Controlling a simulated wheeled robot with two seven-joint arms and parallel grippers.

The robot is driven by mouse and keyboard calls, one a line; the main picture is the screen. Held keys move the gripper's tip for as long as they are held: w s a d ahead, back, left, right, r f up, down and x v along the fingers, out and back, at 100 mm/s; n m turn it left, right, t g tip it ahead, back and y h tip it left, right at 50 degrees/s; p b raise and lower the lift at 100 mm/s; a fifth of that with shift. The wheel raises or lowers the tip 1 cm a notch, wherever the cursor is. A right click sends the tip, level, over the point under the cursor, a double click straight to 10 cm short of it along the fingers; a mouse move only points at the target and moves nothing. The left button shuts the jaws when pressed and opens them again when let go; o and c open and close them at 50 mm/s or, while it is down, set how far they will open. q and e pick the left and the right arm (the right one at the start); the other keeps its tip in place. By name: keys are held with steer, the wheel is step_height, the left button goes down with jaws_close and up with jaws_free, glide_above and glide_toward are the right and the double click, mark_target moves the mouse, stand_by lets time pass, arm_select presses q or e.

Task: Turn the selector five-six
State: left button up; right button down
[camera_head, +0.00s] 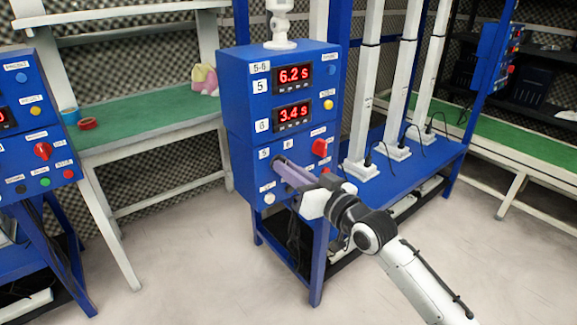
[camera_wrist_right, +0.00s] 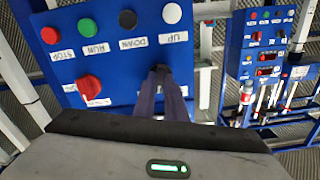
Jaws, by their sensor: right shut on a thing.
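The blue control box (camera_head: 243,125) labelled 5-6 stands in the middle of the head view, with red displays reading 6.2 s (camera_head: 294,76) and 3.4 s (camera_head: 293,114). My right gripper (camera_head: 281,162) reaches its lower panel, fingers at the selector below the labels 5 and 6. In the right wrist view the two fingers (camera_wrist_right: 160,77) are closed together on the dark selector knob (camera_wrist_right: 160,68). The fingers hide most of the knob, so I cannot tell its angle. My left gripper is not in view.
A red knob (camera_head: 320,147) and a yellow button (camera_head: 328,104) sit on the same box. A white button (camera_head: 269,198) is just below my fingers. Another blue control box (camera_head: 35,120) stands at the left. White columns (camera_head: 365,90) rise from the blue bench at the right.

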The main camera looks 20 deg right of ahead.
steer(key=n+p, duration=0.4)
steer(key=n, duration=0.5)
steer(key=shift+p, duration=0.4)
steer(key=c, duration=1.8)
jaws_free()
steer(key=shift+a, duration=0.1)
steer(key=shift+s, duration=0.1)
